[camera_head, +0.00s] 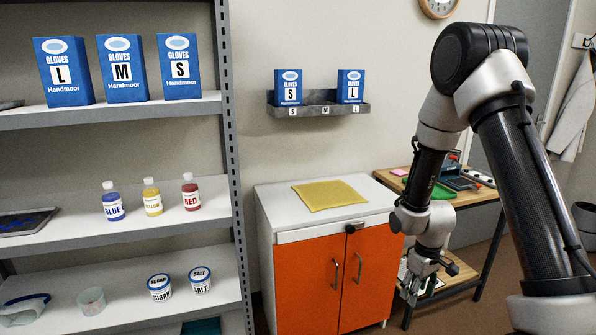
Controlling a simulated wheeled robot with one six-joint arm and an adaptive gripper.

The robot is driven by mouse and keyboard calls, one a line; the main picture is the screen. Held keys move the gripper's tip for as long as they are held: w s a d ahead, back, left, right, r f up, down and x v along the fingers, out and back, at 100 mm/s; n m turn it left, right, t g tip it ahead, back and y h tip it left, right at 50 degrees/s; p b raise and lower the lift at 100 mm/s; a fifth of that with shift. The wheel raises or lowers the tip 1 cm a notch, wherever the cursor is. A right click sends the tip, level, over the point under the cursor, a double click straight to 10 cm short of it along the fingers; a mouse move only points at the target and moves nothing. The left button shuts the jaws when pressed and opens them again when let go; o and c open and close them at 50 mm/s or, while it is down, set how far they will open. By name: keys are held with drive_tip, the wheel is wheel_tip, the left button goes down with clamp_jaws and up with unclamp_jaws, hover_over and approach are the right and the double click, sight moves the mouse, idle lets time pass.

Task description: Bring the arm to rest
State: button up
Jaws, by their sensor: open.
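My gripper (411,297) hangs at the end of my bent arm, pointing down, in front of the right edge of the orange cabinet and the wooden table. It is open, and no object shows between its fingers. My arm rises on the right side of the view, bends at the top and comes down to the gripper.
An orange-doored cabinet (300,285) with a yellow cloth (330,194) on top stands in the middle. A wooden table (468,197) with tools is behind my arm. A grey shelf (130,237) with bottles, jars and glove boxes fills the left. A wall rack (320,110) holds two glove boxes.

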drive_tip(key=s+d+r+m+t, duration=0.1)
drive_tip(key=s+r, duration=0.6)
drive_tip(key=r, duration=0.4)
drive_tip(key=s+d+r+m+t, duration=0.1)
drive_tip(key=s+r+m, duration=0.1)
drive_tip(key=s+r, duration=0.6)
drive_tip(key=s+r+m+t, duration=0.2)
drive_tip(key=s+r, duration=0.5)
drive_tip(key=r, duration=0.8)
drive_tip(key=shift+s+d, duration=0.2)
drive_tip(key=shift+d, duration=0.2)
drive_tip(key=shift+r, duration=0.1)
drive_tip(key=shift+c, duration=0.3)
